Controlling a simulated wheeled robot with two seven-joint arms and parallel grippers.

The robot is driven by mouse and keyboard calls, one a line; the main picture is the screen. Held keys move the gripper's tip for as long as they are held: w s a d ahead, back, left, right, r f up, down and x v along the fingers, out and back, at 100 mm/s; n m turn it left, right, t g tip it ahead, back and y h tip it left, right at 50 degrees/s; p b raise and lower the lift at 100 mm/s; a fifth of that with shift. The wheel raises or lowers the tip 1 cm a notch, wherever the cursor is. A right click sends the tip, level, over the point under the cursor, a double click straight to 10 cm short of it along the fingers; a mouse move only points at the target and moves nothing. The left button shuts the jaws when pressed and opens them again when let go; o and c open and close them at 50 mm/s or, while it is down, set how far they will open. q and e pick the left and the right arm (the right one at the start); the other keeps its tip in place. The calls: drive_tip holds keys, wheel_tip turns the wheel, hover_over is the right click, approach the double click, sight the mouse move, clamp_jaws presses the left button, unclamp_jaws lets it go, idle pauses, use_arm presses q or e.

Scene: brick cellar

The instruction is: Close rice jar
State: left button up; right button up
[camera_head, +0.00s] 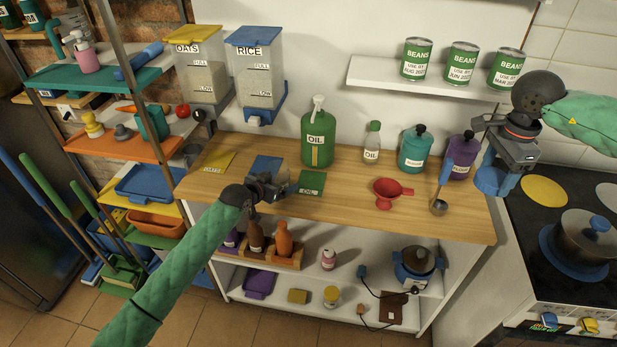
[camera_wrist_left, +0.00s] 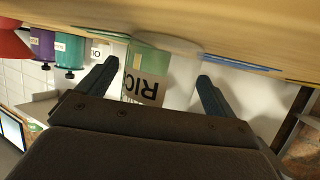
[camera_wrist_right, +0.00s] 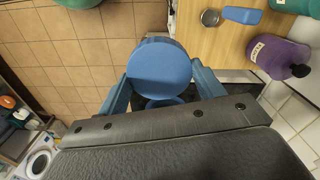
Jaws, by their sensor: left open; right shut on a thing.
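A clear jar with a label reading "RIC" (camera_wrist_left: 148,88) stands on the counter in the left wrist view, which is upside down. My left gripper (camera_wrist_left: 155,82) is open, with its fingers on either side of the jar. In the head view my left gripper (camera_head: 272,186) is low over the counter's left half and mostly hides the jar. My right gripper (camera_head: 506,165) is raised beyond the counter's right end, shut on a round blue lid (camera_head: 493,181). The lid's disc (camera_wrist_right: 160,76) faces the right wrist camera, between the fingers.
A blue mat (camera_head: 264,166) and green mat (camera_head: 311,183) lie near my left gripper. A green oil bottle (camera_head: 318,140), red funnel (camera_head: 387,193), ladle (camera_head: 440,206), teal jar (camera_head: 416,150) and purple jar (camera_head: 462,156) stand or lie along the counter. The stove (camera_head: 560,290) is at right.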

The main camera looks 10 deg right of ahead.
use_arm(q)
drive_tip(key=shift+w+d+f, duration=0.15)
drive_tip(key=shift+w+f, duration=0.05)
use_arm(e)
drive_tip(key=shift+r, duration=0.1)
use_arm(q)
drive_tip(key=c, duration=1.1)
drive_tip(key=shift+c, duration=0.2)
drive_tip(key=shift+r, duration=0.15)
